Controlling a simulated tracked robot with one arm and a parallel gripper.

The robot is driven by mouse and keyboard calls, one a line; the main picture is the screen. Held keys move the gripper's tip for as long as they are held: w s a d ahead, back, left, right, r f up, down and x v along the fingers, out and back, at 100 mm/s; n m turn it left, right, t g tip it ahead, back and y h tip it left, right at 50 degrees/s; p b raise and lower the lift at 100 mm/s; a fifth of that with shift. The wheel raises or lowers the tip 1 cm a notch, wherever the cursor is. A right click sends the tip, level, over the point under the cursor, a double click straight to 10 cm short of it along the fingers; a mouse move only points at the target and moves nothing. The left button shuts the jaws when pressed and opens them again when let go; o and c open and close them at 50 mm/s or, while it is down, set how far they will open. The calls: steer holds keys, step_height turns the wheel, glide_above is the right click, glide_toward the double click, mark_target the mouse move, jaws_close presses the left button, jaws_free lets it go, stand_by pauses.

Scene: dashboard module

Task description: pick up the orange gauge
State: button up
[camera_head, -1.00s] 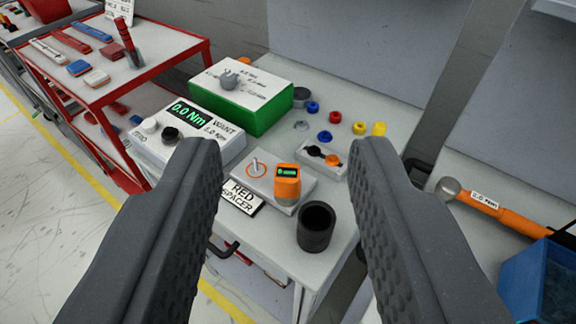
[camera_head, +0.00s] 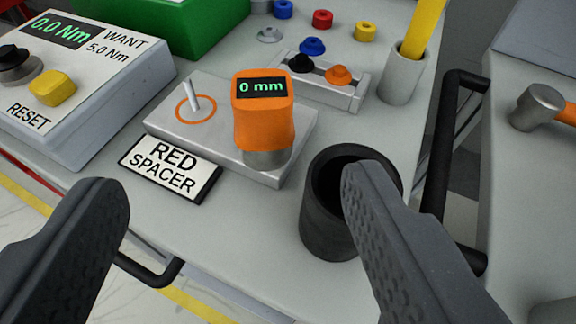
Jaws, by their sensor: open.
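The orange gauge (camera_head: 264,118) stands upright on a grey metal plate (camera_head: 215,132), its green display reading 0 mm. It has a metal foot at its base. My gripper (camera_head: 225,190) is open and empty, its two dark fingers wide apart at the lower left and lower right. The gauge is ahead of the fingers, between them in the picture and apart from both. A small metal pin in an orange ring (camera_head: 194,106) is on the plate left of the gauge.
A dark cup (camera_head: 318,218) stands right of the gauge, partly behind my right finger. A RED SPACER sign (camera_head: 170,168) lies in front of the plate. A torque display box (camera_head: 100,105), a holder with coloured knobs (camera_head: 325,85) and a hammer (camera_head: 540,106) are around.

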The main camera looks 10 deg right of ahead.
mark_target(262, 111)
steer(key=x, duration=0.3)
steer(key=f+x, duration=0.1)
steer(key=x, duration=0.2)
steer(key=b+x, duration=0.1)
steer(key=x, duration=0.2)
steer(key=shift+s+d+f, duration=0.15)
steer(key=shift+s+d, duration=0.2)
steer(key=shift+d+b+x, duration=0.1)
steer(key=shift+b+x, duration=0.3)
steer(key=shift+x, duration=0.85)
steer(key=shift+d+b+x, duration=0.15)
steer(key=shift+b+x, duration=0.2)
steer(key=shift+x, duration=0.95)
steer(key=shift+a, duration=0.1)
steer(key=c, duration=1.2)
step_height(262, 111, up, 9)
steer(key=shift+r+p, duration=0.1)
steer(key=shift+p, duration=1)
steer(key=shift+w+a+r+p+x, duration=0.15)
steer(key=shift+p+x, duration=0.4)
steer(key=shift+x, duration=0.35)
steer(key=shift+r+p+x, duration=0.15)
steer(key=shift+p+x, duration=0.4)
steer(key=shift+x, duration=0.35)
steer(key=shift+w+a+r+p+x, duration=0.15)
steer(key=shift+p+x, duration=0.4)
steer(key=shift+x, duration=0.35)
steer(key=shift+s+d, duration=0.1)
